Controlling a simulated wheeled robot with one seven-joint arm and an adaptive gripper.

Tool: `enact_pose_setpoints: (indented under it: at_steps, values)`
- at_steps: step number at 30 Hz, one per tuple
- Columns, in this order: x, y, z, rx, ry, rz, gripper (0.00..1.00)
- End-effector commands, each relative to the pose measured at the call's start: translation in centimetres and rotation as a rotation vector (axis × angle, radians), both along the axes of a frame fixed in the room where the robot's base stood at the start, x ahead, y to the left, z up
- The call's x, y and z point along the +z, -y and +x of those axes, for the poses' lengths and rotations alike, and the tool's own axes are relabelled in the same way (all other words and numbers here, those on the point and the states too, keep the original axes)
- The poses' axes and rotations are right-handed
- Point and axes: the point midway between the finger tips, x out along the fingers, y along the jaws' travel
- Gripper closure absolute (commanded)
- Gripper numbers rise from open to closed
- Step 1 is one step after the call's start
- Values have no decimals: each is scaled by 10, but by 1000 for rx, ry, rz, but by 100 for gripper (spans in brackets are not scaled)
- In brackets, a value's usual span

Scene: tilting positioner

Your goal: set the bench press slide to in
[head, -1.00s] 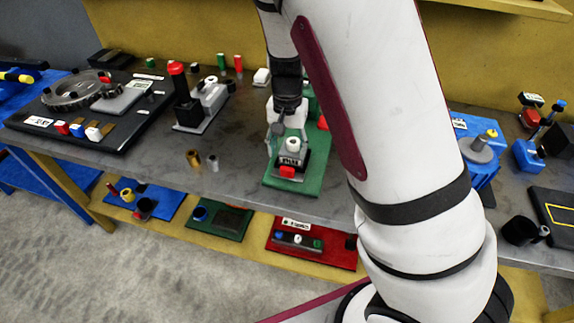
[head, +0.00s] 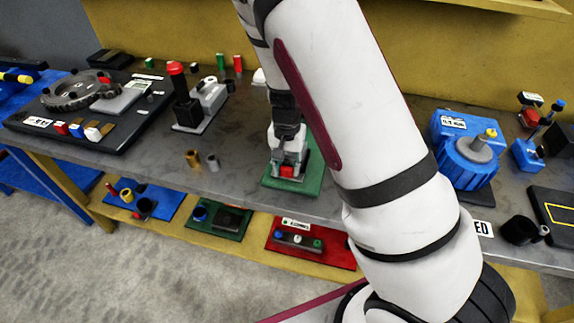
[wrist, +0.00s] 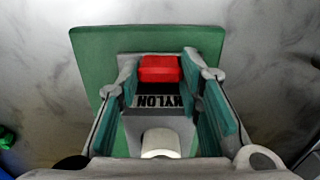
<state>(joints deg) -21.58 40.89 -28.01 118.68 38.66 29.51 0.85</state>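A small fixture on a green base plate (head: 308,180) stands near the front edge of the bench. I cannot tell for sure which part is the slide. My gripper (head: 287,160) is down over the fixture and hides most of it in the head view. In the wrist view my gripper (wrist: 160,80) is open, its fingers on either side of the body and red block. Contact is unclear.
Left of the fixture stand two small cylinders (head: 203,160) and a grey device with a red-topped black post (head: 182,98). A blue machine (head: 464,155) stands to the right. Coloured trays, including a red one (head: 305,250), lie on the lower shelf.

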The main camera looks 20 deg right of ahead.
Motion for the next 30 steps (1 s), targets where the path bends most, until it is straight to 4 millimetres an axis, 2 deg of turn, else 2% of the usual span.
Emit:
enact_pose_setpoints:
  at_steps: [1, 2, 3, 8, 15, 21, 30]
  values:
    - [0, 0, 0, 0, 0, 0, 92]
    - [0, 0, 0, 0, 0, 0, 99]
    - [0, 0, 0, 0, 0, 0, 100]
    - [-1, 2, 4, 0, 1, 0, 100]
    - [-4, 31, 48, -2, 6, 1, 100]
    - [-3, 48, 70, -1, 3, 0, 100]
    - [0, 52, 73, 0, 0, 0, 100]
